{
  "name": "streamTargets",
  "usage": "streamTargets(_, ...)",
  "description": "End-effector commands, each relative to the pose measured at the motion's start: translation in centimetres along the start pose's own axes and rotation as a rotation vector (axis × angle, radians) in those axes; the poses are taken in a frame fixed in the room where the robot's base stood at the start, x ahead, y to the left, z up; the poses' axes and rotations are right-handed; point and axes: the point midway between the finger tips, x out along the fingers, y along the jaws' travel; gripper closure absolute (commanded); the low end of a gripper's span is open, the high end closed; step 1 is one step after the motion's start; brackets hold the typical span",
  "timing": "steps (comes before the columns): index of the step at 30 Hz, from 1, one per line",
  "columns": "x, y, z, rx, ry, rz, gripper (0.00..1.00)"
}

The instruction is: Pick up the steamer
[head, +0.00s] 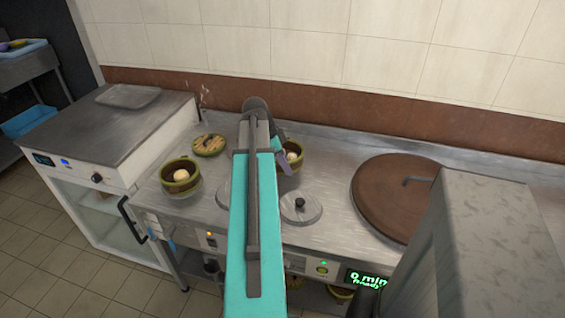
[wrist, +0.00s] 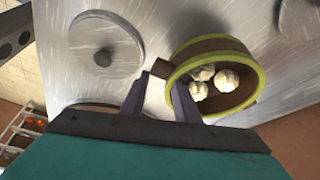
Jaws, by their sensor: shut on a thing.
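A round steamer (wrist: 262,72) with a green rim, dark brown inside and white buns in it, is in the right half of the wrist view. A brown block-like handle (wrist: 158,69) sticks out from its side. My gripper (wrist: 160,82) is shut on this handle, one finger on each side. In the head view the same steamer (head: 293,166) shows just right of my arm, which partly hides it. My gripper (head: 283,168) is beside it there. I cannot tell whether the steamer touches the counter. Another steamer (head: 180,180) with a bun stands to the left.
A round patterned lid (head: 209,144) lies on the steel counter (head: 340,228). A metal lid with a black knob (head: 300,205) lies in front of the held steamer. A large brown pot lid (head: 395,205) is to the right. A white cabinet (head: 120,140) stands left.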

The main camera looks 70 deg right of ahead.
Motion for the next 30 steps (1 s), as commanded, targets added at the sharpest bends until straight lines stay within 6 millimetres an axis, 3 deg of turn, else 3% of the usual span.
streamTargets(6, -0.1, 3.2, -0.1, 0.002, 0.001, -0.001, 0.98)
streamTargets(15, -0.5, 6.4, -0.3, 0.001, 0.001, -0.001, 0.98)
streamTargets(30, -0.7, 7.7, -0.4, 0.0, 0.001, -0.001, 0.98)
